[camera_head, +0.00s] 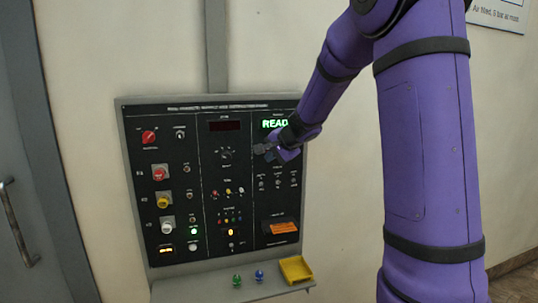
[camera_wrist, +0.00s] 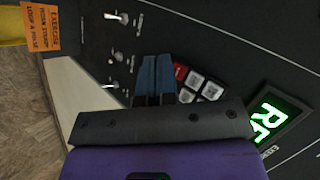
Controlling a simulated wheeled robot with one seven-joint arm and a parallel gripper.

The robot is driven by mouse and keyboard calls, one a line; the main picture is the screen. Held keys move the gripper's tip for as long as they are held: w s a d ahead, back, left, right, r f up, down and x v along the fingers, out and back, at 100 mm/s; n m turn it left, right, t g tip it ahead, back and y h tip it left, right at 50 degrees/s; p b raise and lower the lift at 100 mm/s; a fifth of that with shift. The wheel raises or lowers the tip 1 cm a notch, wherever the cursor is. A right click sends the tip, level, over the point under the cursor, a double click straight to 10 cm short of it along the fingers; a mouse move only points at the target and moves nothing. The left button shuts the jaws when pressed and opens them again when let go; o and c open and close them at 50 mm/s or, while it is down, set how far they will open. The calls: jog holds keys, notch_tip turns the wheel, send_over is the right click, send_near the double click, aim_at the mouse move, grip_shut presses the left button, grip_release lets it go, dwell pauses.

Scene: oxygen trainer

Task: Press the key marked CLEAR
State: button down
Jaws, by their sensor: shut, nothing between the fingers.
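The black control panel (camera_head: 255,215) stands against the wall. A small group of keys shows in the wrist view: a red key (camera_wrist: 180,71) and pale keys (camera_wrist: 195,79) just right of my fingertips. Their lettering is too small to read, so I cannot tell which one is marked CLEAR. My gripper (camera_wrist: 156,68) is shut and empty, with its blue fingers pointing at the panel beside the red key. In the head view my gripper (camera_head: 266,152) is in front of the panel's right column, below the green display, and hides the keys. I cannot tell whether the fingertips touch the panel.
The lit green display (camera_head: 276,123) begins with "READ". Toggle switches (camera_wrist: 117,18) lie near the fingers. Red and yellow knobs (camera_head: 161,201) are on the panel's left. A shelf (camera_head: 210,287) below bears a yellow tray (camera_head: 296,269) and green and blue items.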

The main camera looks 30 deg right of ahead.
jog(key=shift+s, duration=0.1)
jog(key=s, duration=0.2)
jog(key=s+a, duration=0.1)
jog(key=s, duration=0.1)
jog(key=shift+s+a, duration=0.2)
jog(key=shift+s, duration=0.15)
dwell(0.3)
dwell(0.7)
jog(key=s+a+r+n+g+y, duration=0.1)
jog(key=s+a+r+n, duration=0.25)
jog(key=s+a, duration=0.35)
jog(key=s+a+r+n+g+y, duration=0.1)
jog(key=s+a+r+n, duration=0.2)
jog(key=s+a+n, duration=0.3)
jog(key=s+f+n+g+h, duration=0.1)
jog(key=s+n, duration=0.1)
jog(key=s, duration=0.7)
jog(key=s+a+f+n+g+h, duration=0.1)
jog(key=s+n+h, duration=0.1)
jog(key=s, duration=0.8)
jog(key=shift+s+a+n+g, duration=0.15)
jog(key=shift+a+n+g, duration=0.05)
jog(key=shift+n+g, duration=0.15)
